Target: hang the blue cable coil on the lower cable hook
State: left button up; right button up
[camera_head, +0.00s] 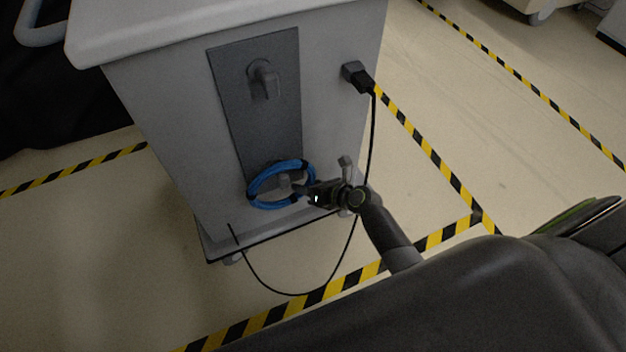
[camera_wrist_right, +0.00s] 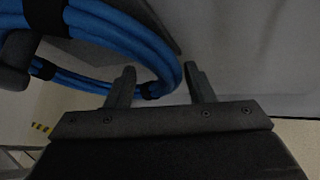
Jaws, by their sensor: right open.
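The blue cable coil (camera_head: 254,196) with black ties is at the lower cable hook (camera_head: 285,183), low on the cart's dark panel. The hook shows inside the loop, and the coil seems to hang around it. In the right wrist view the coil (camera_wrist_right: 118,28) fills the upper left, with a dark rounded part of the hook (camera_wrist_right: 14,62) inside its loop. My right gripper (camera_head: 303,189) is at the coil's right side. Its fingers (camera_wrist_right: 160,75) are open, and the coil's near bend lies between or just beyond them; contact is unclear. My left gripper is out of view.
An upper hook (camera_head: 263,78) on the panel (camera_head: 227,85) is empty. A black plug (camera_head: 358,76) sits on the grey cart (camera_head: 160,120), its cable (camera_head: 289,294) looping down past my right gripper to the floor. Striped tape (camera_head: 430,155) marks the open floor.

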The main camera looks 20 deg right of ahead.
jog(key=shift+s+d+r, duration=0.15)
jog(key=shift+r, duration=0.05)
pick_arm(q)
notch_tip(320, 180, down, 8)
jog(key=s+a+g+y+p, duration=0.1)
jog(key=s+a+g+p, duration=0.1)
jog(key=p, duration=0.4)
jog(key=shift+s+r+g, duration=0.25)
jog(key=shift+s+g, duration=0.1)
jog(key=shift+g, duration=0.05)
pick_arm(e)
jog(key=v, duration=1.7)
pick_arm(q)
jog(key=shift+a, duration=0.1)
pick_arm(e)
jog(key=shift+f, duration=0.1)
